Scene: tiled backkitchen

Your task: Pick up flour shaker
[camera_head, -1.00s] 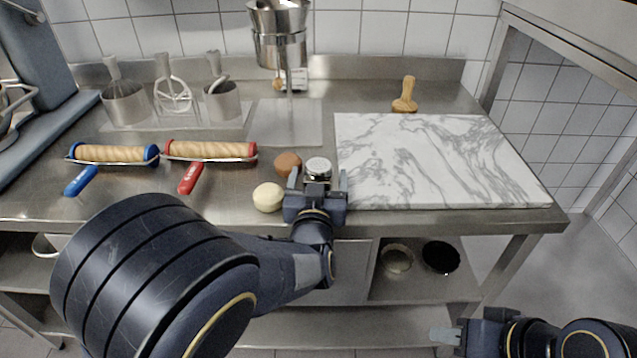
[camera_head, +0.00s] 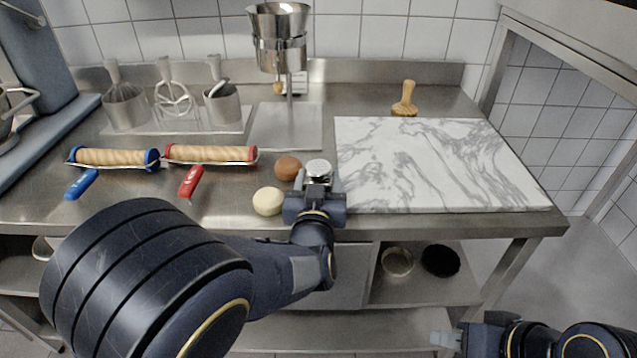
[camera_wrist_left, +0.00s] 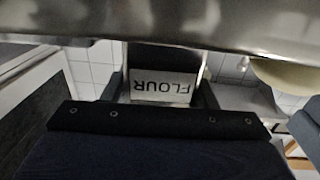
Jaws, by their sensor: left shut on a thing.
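The flour shaker (camera_head: 318,167) has a round metal lid and stands at the front of the steel counter, just left of the marble board. My left gripper (camera_head: 317,184) is around it from the front, with its fingers on both sides, shut on it. In the left wrist view the shaker's label (camera_wrist_left: 161,86) reads FLOUR upside down, between the two fingers of my left gripper (camera_wrist_left: 160,92). Its lower body is hidden behind the gripper in the head view. My right gripper (camera_head: 446,340) is low at the bottom right, off the counter, and its jaw opening is unclear.
The marble board (camera_head: 440,160) lies close on the right. A pale ball (camera_head: 268,201) and a brown ball (camera_head: 287,168) are close on the left. Blue (camera_head: 115,157) and red (camera_head: 211,154) rolling pins lie farther left. A metal funnel (camera_head: 279,35) stands behind.

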